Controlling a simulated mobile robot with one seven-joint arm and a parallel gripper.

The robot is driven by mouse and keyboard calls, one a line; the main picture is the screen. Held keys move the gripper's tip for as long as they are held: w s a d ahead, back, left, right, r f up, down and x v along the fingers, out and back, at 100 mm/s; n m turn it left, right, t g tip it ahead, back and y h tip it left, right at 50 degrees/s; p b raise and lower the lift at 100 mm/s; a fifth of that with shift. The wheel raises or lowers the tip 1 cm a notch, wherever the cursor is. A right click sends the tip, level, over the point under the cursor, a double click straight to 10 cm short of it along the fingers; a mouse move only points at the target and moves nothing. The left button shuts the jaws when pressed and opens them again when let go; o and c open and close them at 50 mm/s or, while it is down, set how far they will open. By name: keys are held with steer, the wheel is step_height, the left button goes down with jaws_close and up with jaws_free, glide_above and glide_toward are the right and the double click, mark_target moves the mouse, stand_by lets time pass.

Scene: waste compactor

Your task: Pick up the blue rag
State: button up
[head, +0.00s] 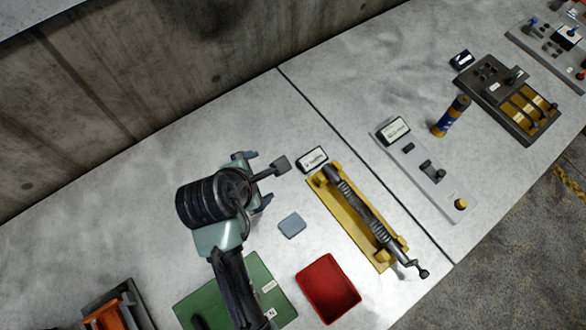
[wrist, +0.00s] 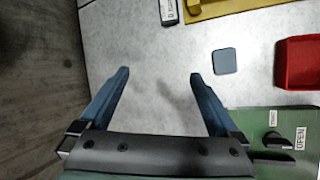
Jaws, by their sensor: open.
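The blue rag (head: 292,225) is a small, flat, grey-blue square with rounded corners. It lies on the bare grey worktop, and it also shows in the wrist view (wrist: 224,61), right of and beyond the right fingertip. My gripper (wrist: 160,74) is open, with two blue fingers spread wide and nothing between them but worktop. In the head view my gripper (head: 258,181) is up and left of the rag, apart from it. The rag is fully visible in both views.
A red tray (head: 328,290) and a green board (head: 262,276) lie near the rag. A yellow holder (head: 345,215) with a dark tool stands to its right, a labelled block (head: 313,160) above. A concrete wall (head: 120,90) rises behind. Worktop around the rag is clear.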

steer(key=s+d+f+n+g+h+p, duration=0.1)
steer(key=s+f+n+g+h+p, duration=0.2)
steer(key=s, duration=0.5)
steer(key=n+y+b, duration=0.1)
steer(key=y, duration=0.1)
glide_above(292, 224)
steer(key=s+a, duration=0.2)
steer(key=a, duration=0.1)
steer(key=f, duration=0.8)
steer(key=shift+w+d+f, duration=0.15)
steer(key=shift+w+d, duration=0.05)
steer(key=shift+w, duration=0.05)
steer(key=shift+d+p+x, duration=0.2)
steer(key=shift+x, duration=1.2)
steer(key=shift+d+p+x, duration=0.15)
steer(key=shift+d+x, duration=0.05)
steer(key=shift+x, duration=1.2)
steer(key=shift+s, duration=0.15)
steer(key=c, duration=1.4)
steer(key=shift+r, duration=0.2)
steer(key=shift+c, duration=0.2)
step_height(292, 224, up, 10)
steer(key=shift+h, duration=0.3)
steer(key=shift+f, duration=0.1)
